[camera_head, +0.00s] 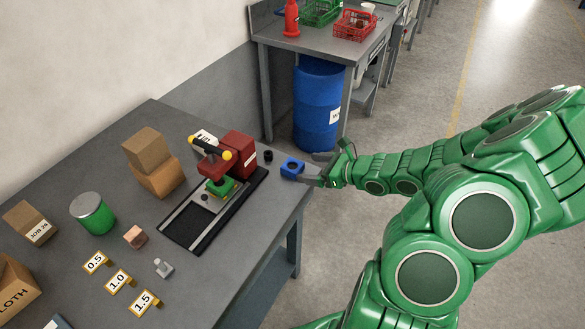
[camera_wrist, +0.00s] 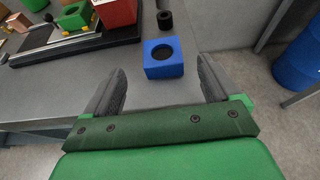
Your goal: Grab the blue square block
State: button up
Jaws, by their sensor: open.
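The blue square block (camera_head: 292,167) sits on the grey table near its right edge, with a dark round hole in its top. In the wrist view the blue block (camera_wrist: 163,66) lies just beyond my fingertips, roughly centred between them. My gripper (camera_head: 318,169) is at the table's right edge, to the right of the block. In the wrist view my gripper (camera_wrist: 160,72) is open and empty, with one dark finger on each side. The fingers appear apart from the block.
A small black cylinder (camera_head: 268,156) stands behind the block. A red press (camera_head: 232,155) on a black base is left of it. A blue barrel (camera_head: 318,105) stands on the floor beyond the table. The tabletop between block and gripper is clear.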

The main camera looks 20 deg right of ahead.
aim_at(288, 165)
jog(key=shift+w+f, duration=0.15)
jog(key=shift+f, duration=0.05)
jog(key=shift+x, duration=3.7)
jog(key=c, duration=1.2)
jog(key=shift+r, duration=0.1)
jog(key=shift+r, duration=4.95)
